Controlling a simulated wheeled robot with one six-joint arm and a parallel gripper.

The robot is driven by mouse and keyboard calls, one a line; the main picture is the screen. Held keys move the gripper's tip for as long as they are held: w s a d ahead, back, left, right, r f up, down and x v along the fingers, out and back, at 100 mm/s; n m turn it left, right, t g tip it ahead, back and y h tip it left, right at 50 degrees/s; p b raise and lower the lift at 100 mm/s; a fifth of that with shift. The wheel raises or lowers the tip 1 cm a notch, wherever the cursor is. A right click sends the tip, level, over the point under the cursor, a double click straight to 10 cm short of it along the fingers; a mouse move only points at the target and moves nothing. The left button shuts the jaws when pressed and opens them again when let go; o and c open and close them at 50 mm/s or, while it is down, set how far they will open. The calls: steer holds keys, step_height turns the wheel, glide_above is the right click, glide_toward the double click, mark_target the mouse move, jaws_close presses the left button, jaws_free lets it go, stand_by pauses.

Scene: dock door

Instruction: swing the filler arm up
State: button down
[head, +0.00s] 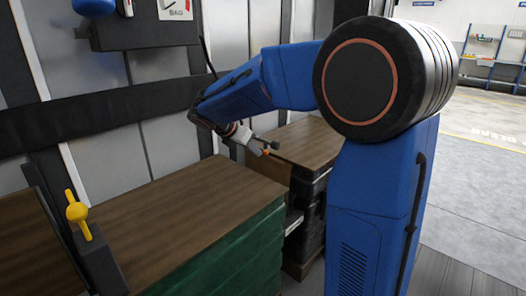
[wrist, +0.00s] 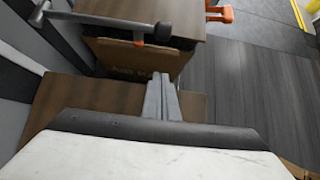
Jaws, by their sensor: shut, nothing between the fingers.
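My gripper (wrist: 162,80) is shut and empty in the wrist view, its grey fingers together over a brown stack top. In the head view my gripper (head: 256,149) hangs low at the end of my arm, above the gap between two stacks. A grey bar with a dark knobbed end (wrist: 105,22), possibly the filler arm, lies roughly level beyond the fingertips in the wrist view. Its dark end (head: 274,145) shows just beside my gripper in the head view. The fingers look apart from it. My arm hides part of the bar and its mount in the head view.
A brown-topped stack with green sides (head: 222,250) stands in front, and another brown-topped stack (head: 310,143) behind. A wall panel marked BAG (head: 176,10) is above. Grey floor (head: 480,190) is clear at right.

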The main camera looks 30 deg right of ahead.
steer(key=x, duration=0.9)
steer(key=shift+d+f, duration=0.2)
steer(key=shift+f, duration=0.1)
steer(key=r, duration=0.2)
steer(key=d+r, duration=0.1)
steer(key=shift+w+d, duration=0.1)
steer(key=shift+w, duration=0.2)
steer(key=shift+d+r, duration=0.15)
steer(key=shift+r, duration=0.25)
